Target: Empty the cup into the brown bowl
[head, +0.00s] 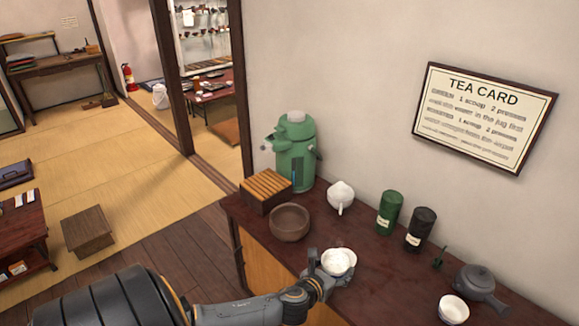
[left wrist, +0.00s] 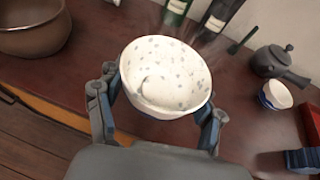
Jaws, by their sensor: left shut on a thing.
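A white speckled cup (head: 338,262) is held by my left gripper (head: 328,268) near the front edge of the dark counter. In the left wrist view the cup (left wrist: 165,75) sits between the two fingers of my left gripper (left wrist: 158,118), one on each side. I cannot tell whether it holds any liquid. The brown bowl (head: 290,222) stands on the counter, behind and left of the cup, apart from it. It also shows at the upper left of the left wrist view (left wrist: 35,35). My right gripper is not in view.
A slatted wooden box (head: 266,186) and a green air pot (head: 296,155) stand behind the bowl. A white jug (head: 341,195), a green canister (head: 389,213) and a dark canister (head: 421,230) line the wall. A grey teapot (head: 478,284) and another cup (head: 453,309) stand right.

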